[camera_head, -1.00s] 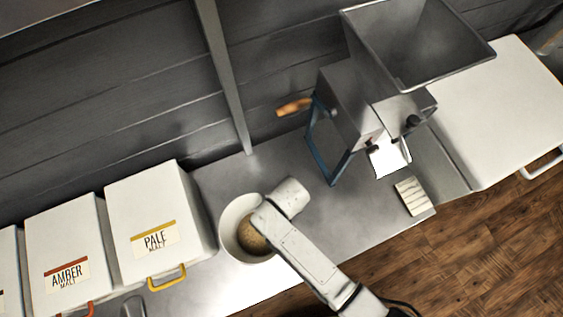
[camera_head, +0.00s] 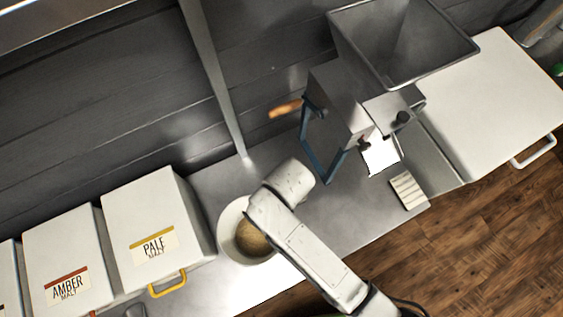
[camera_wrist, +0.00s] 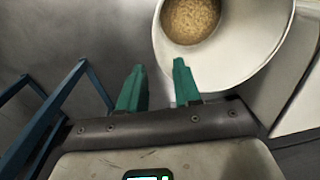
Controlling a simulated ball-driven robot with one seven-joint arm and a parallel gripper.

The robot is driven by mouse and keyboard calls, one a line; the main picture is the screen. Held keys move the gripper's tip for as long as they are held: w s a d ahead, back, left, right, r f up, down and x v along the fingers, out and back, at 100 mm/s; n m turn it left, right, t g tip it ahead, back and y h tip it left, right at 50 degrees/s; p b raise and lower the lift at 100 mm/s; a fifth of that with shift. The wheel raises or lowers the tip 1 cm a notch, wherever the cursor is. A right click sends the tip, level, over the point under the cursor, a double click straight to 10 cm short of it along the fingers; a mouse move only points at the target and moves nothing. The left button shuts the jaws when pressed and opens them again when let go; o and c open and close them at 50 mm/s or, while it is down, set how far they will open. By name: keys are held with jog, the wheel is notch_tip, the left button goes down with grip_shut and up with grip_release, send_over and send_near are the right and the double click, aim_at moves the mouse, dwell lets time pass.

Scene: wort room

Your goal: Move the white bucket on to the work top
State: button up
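The white bucket (camera_head: 228,229), with pale grain inside, stands on the steel counter (camera_head: 345,212), right of the pale malt bin. My arm covers its right part in the head view. In the wrist view the bucket (camera_wrist: 245,62) fills the upper right, its round mouth facing the camera. My gripper (camera_wrist: 158,75) has two teal fingers, apart with a gap. The right finger overlaps the bucket's near-left rim; the left finger is outside it. I cannot tell whether they touch the bucket. The fingertips are hidden in the head view.
A grain mill with a steel hopper (camera_head: 408,50) and blue frame (camera_head: 322,155) stands right of my arm. Malt bins (camera_head: 152,222) line the left. A striped block (camera_head: 409,190) lies near the counter's front edge. A white-topped unit (camera_head: 492,100) with a handle is at right.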

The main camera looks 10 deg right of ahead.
jog(key=shift+r, duration=0.45)
jog(key=s+d+r+m, duration=0.2)
jog(key=s+d+r, duration=0.1)
jog(key=d, duration=0.9)
jog(key=s+d+r+m+t+h, duration=0.1)
jog(key=s+d+r, duration=0.3)
jog(key=d, duration=0.9)
jog(key=shift+s+d+m, duration=0.2)
jog(key=shift+s+m, duration=0.7)
jog(key=shift+s, duration=0.15)
